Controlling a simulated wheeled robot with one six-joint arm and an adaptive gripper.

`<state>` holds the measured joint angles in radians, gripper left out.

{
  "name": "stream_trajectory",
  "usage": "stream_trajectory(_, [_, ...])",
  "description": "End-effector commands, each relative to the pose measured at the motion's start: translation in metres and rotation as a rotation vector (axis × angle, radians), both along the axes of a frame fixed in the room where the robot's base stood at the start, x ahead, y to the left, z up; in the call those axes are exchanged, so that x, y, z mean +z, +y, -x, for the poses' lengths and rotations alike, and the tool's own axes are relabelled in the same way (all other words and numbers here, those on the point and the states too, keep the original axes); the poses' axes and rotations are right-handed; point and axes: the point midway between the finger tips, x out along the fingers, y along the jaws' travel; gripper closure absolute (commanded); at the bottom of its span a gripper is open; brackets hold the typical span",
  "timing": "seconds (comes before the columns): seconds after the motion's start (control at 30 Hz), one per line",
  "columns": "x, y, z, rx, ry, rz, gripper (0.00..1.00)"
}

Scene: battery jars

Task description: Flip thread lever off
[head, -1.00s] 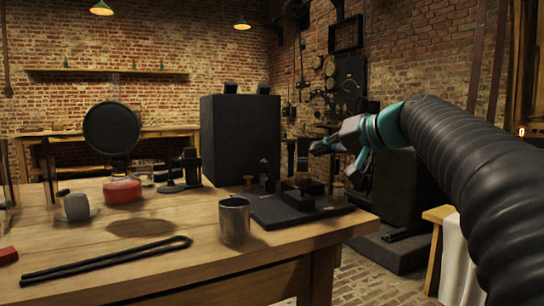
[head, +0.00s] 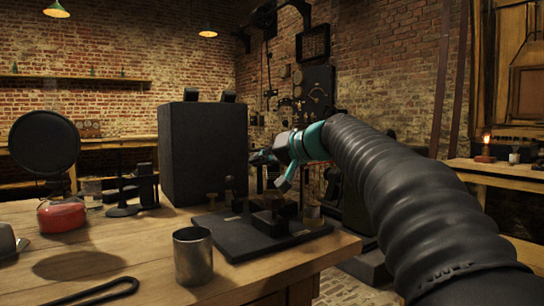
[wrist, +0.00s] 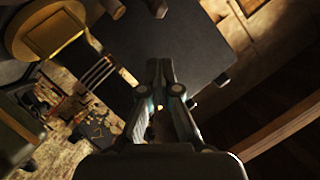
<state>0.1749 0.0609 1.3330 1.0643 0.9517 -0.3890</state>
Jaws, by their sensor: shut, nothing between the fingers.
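I cannot pick out the thread lever for certain. A dark apparatus on a flat black base (head: 240,240) stands near the right corner of the wooden table, with small dark blocks and brass-coloured posts on it. My gripper (head: 268,168) is in the air above and behind this apparatus in the head view, partly hidden by my own arm. In the wrist view my gripper (wrist: 160,70) shows two dark fingers, shut and empty, in front of a dark slab (wrist: 180,35). A round yellow part (wrist: 55,30) shows at the upper left there. I see no contact.
A metal cup (head: 193,256) stands left of the base, close to it. A tall black box (head: 203,152) stands behind. A red round container (head: 62,214) and a dark round disc (head: 44,142) are further left.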

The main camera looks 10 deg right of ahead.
Motion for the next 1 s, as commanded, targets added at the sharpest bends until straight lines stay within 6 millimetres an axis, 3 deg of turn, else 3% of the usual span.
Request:
stream_trajectory(0.13, [-0.008, 0.018, -0.021, 0.003, 0.002, -0.001, 1.00])
stream_trajectory(0.43, [-0.033, 0.041, -0.025, 0.000, 0.000, -0.001, 1.00])
stream_trajectory(0.87, [-0.036, 0.044, -0.025, -0.001, 0.000, -0.001, 1.00])
stream_trajectory(1.0, [-0.034, 0.035, -0.034, -0.015, -0.006, 0.013, 1.00])
